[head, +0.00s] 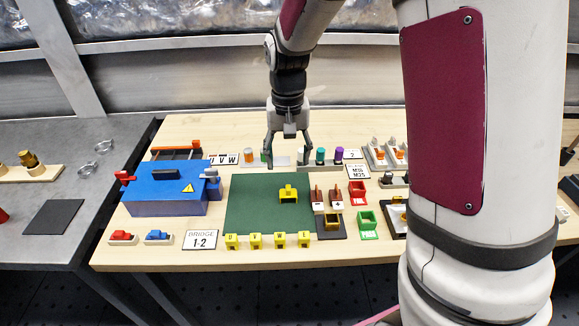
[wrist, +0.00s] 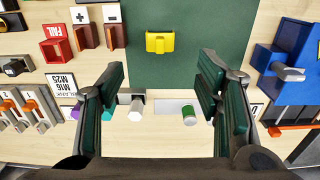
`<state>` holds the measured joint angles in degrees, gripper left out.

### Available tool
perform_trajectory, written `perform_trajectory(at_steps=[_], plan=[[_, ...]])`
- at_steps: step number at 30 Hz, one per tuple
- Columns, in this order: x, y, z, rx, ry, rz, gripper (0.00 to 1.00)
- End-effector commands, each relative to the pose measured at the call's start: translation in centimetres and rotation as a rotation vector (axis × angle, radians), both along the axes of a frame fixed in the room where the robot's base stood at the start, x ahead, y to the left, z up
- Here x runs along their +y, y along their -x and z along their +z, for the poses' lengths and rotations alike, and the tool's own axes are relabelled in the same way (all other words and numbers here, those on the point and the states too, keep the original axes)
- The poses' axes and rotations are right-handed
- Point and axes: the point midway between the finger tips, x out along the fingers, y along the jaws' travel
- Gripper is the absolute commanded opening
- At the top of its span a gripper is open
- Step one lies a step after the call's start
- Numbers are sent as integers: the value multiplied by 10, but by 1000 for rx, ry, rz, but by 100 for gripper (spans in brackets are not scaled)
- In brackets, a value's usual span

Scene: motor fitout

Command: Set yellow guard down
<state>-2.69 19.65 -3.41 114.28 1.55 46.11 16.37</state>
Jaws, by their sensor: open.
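The yellow guard (head: 288,194) rests on the green mat (head: 250,215), toward the mat's right side. It also shows in the wrist view (wrist: 160,42), near the top centre on the mat. My gripper (head: 289,156) is open and empty above the back of the table, behind the guard. In the wrist view my two dark fingers (wrist: 161,85) are spread wide, with the guard beyond their tips and nothing between them touching them.
A blue box (head: 165,193) stands left of the mat. Several yellow lettered pieces (head: 255,240) line the front edge. Red FAIL (head: 357,192) and green (head: 368,222) bins stand to the right. Colored cylinders (head: 320,155) stand at the back near my gripper. Most of the mat is clear.

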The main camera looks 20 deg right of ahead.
Motion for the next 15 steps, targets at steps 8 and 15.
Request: perform_trajectory(at_steps=[8, 15], plan=[[0, 29, 51, -63, -5, 41, 58], [0, 97, 114, -171, 0, 130, 58]])
